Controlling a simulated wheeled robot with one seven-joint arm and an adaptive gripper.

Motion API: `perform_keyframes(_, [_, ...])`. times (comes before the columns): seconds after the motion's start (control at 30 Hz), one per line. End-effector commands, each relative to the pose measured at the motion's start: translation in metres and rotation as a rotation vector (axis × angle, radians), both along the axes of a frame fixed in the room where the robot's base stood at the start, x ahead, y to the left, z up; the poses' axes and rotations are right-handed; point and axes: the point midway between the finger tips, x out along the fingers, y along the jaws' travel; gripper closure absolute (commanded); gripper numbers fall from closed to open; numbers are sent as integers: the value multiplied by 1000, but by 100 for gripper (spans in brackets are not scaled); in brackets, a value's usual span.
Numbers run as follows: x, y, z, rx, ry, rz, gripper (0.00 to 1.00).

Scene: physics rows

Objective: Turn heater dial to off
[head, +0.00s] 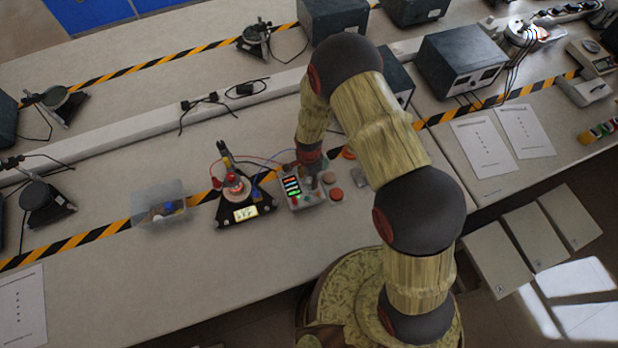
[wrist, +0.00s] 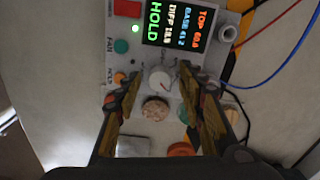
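The control box (head: 311,199) stands on the bench with its lit display (head: 291,186), which reads HOLD, TOP, BASE and DIFF in the wrist view (wrist: 177,23). A white dial (wrist: 160,79) with a small red mark sits below the display. A speckled tan round knob (wrist: 155,109) sits just nearer. I cannot read which one is the heater dial. My gripper (wrist: 163,80) is open above the panel, with its fingers on either side of the white dial and no clear contact. In the head view my gripper (head: 309,175) partly hides the box.
A black stand with a glowing red top (head: 234,188) is left of the box, with red and blue wires near it. A clear bin (head: 159,205) is farther left. The panel also has a green button (wrist: 121,46) and an orange button (wrist: 119,78).

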Motion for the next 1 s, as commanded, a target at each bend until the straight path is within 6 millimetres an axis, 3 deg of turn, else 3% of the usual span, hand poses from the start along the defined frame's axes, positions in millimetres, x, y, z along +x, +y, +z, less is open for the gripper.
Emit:
perform_keyframes(0.2, [0, 0, 0, 0, 0, 0, 60])
perform_keyframes(0.9, [0, 0, 0, 0, 0, 0, 100])
perform_keyframes(1.0, [0, 0, 0, 0, 0, 1, 100])
